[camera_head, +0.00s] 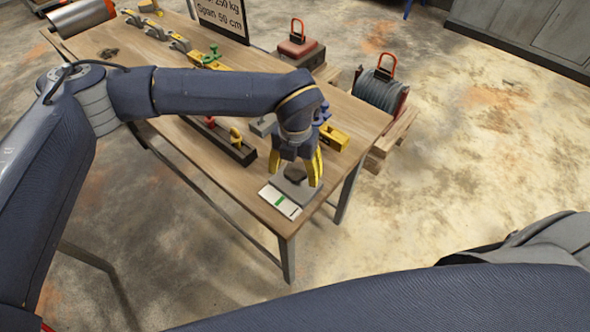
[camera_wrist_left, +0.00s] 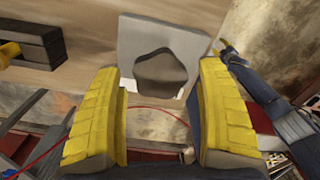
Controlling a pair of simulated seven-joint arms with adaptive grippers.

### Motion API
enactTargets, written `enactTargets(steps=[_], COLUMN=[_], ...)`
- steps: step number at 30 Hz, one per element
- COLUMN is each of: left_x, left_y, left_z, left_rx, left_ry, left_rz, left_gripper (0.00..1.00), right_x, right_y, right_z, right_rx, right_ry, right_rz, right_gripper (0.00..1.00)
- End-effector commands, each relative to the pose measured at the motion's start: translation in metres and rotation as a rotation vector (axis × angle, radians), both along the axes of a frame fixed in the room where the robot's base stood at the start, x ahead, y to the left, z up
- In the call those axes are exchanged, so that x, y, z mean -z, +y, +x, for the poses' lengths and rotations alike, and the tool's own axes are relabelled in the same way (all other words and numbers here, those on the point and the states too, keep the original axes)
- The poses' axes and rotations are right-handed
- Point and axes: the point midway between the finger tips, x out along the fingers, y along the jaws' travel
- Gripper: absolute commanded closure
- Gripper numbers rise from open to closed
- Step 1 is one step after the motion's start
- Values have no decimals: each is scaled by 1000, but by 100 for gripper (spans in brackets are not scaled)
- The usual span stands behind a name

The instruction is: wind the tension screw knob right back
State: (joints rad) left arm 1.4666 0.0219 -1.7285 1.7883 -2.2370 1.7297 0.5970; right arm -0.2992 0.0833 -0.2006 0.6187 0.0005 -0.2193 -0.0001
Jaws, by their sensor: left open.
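The dark rounded knob (camera_head: 296,174) sits on a grey plate (camera_head: 285,187) near the front right corner of the wooden table. In the left wrist view the knob (camera_wrist_left: 160,72) shows with its plate (camera_wrist_left: 165,33) behind it. My left gripper (camera_head: 302,172) is open, with its yellow fingers pointing down on either side of the knob. In the left wrist view its fingers (camera_wrist_left: 160,110) stand wide apart, and I see no clear contact with the knob. A dark blue arm with a yellow tip, seemingly my right gripper (camera_wrist_left: 228,50), shows small at the right there.
A white card with a green mark (camera_head: 279,201) lies beside the plate. A black rail with a yellow hook (camera_head: 238,151) is to the left, and a yellow block (camera_head: 334,138) is behind.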

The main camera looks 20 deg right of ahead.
Motion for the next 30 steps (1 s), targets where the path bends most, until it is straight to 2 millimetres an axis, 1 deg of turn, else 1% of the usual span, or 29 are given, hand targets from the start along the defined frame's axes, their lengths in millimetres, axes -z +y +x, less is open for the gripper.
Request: enactTargets(steps=[5,12,18,24,30], left_x=[-19,-61,-92,-111,-118], left_y=[0,0,0,0,1], left_z=[1,1,1,0,0], left_rx=[0,1,0,-1,-1], left_ry=[-4,-4,-4,-1,1], left_rz=[0,0,0,1,1], left_gripper=[26,26,26,26,26], right_x=[0,0,0,0,0], right_y=[2,3,3,3,3], right_z=[0,0,0,0,0], right_rx=[1,1,1,1,1], right_ry=[0,0,0,0,0], right_rz=[2,2,3,3,3], right_gripper=[56,56,56,56,56])
